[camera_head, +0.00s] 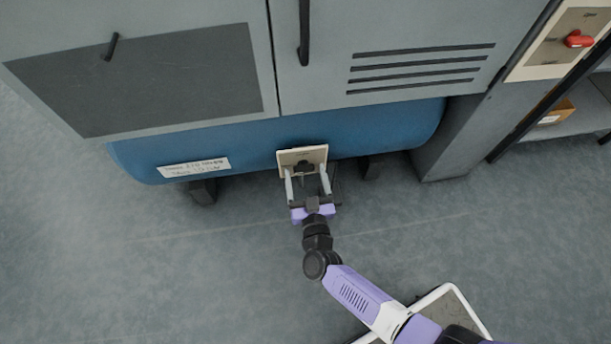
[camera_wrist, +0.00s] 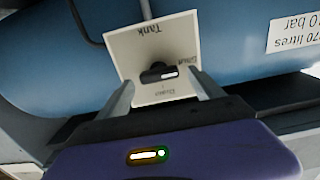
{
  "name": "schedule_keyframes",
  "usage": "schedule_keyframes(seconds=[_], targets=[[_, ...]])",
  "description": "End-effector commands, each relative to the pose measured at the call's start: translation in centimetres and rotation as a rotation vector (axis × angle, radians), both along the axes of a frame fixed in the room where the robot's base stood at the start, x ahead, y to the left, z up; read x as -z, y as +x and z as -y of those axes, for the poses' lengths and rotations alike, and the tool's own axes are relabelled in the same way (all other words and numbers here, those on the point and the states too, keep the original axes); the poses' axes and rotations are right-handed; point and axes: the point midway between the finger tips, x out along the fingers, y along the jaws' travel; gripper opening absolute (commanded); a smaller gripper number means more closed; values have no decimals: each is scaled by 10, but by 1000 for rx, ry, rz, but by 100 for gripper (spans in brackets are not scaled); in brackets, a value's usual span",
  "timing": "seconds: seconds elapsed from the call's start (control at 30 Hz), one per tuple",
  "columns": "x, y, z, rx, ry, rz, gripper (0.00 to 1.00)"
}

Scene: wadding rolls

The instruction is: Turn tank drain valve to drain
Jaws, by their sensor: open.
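The tank drain valve is a black handle (camera_wrist: 158,73) with a white mark, on a cream plate (camera_wrist: 125,50) below the blue tank (camera_head: 240,148). In the wrist view the plate's words are upside down: "Tank" at the top, what looks like "Shut" at right, and a blurred word below the handle. The handle lies across the plate, its white mark toward the right. In the head view the plate (camera_head: 290,156) shows behind my gripper (camera_head: 306,176). My gripper is open, its fingers either side of the handle in the wrist view (camera_wrist: 164,84); contact cannot be told.
Grey cabinet doors (camera_head: 200,30) stand above the tank. A label (camera_head: 195,167) is on the tank's left. Dark feet (camera_head: 203,192) support the tank. The floor (camera_head: 150,260) in front is clear.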

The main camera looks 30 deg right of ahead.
Motion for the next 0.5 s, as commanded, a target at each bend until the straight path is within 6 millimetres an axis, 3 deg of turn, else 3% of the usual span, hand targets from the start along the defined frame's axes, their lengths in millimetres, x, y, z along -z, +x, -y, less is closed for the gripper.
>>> schedule_keyframes(seconds=[0.2, 0.5], targets=[[-1, 1, 0, 0, 0, 0, 76], [0, 0, 0, 0, 1, 0, 19]])
